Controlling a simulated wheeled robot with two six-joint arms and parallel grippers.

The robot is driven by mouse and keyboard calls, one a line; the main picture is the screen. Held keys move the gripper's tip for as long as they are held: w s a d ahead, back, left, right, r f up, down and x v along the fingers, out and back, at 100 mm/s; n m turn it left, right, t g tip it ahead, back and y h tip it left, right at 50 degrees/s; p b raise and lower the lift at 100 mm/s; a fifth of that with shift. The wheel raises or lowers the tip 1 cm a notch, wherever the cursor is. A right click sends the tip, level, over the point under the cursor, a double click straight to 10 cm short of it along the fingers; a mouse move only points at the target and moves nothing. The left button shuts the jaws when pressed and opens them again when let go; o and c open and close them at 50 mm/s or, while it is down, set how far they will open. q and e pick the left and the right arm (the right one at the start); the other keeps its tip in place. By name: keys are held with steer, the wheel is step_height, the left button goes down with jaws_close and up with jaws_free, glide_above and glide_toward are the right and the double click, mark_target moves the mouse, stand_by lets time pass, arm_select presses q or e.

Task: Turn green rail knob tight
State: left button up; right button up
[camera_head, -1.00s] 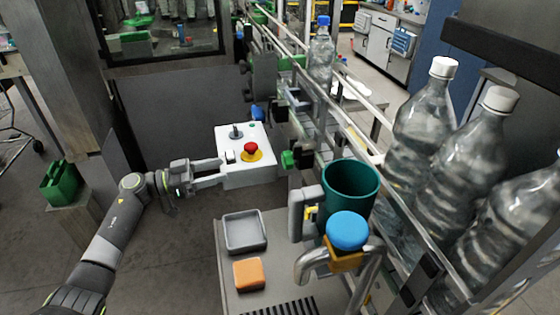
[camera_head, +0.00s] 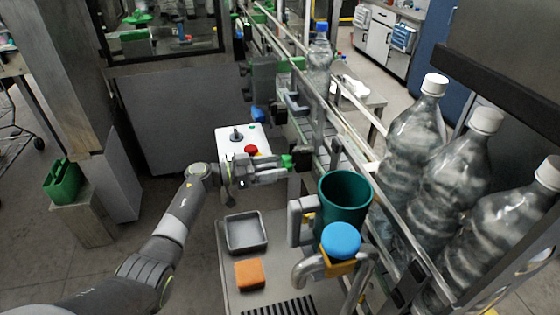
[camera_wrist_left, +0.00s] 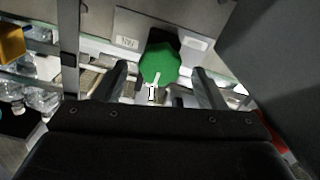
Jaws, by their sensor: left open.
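The green rail knob (camera_head: 287,161) sits on the side of the conveyor rail. In the left wrist view the knob (camera_wrist_left: 160,64) is a green, many-sided cap with a pale pointer line. My left gripper (camera_head: 284,168) is open, with its fingertips right at the knob in the head view. In the left wrist view the two fingers (camera_wrist_left: 160,88) stand to either side of and below the knob, with a gap on both sides. I cannot tell whether they touch it. My right gripper is not in view.
A white control box (camera_head: 229,140) with a red button (camera_head: 251,150) stands just behind my left gripper. A grey tray (camera_head: 246,232) and an orange block (camera_head: 249,273) lie on the bench below. A teal cup (camera_head: 344,198) and large bottles (camera_head: 413,130) stand to the right.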

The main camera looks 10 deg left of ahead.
arm_select(q)
steer(key=shift+x, duration=1.15)
steer(key=shift+c, duration=1)
steer(key=c, duration=0.8)
steer(key=shift+o, duration=0.2)
steer(key=m, duration=0.2)
steer(key=shift+m, duration=0.3)
steer(key=m, duration=0.3)
steer(key=shift+b, duration=0.35)
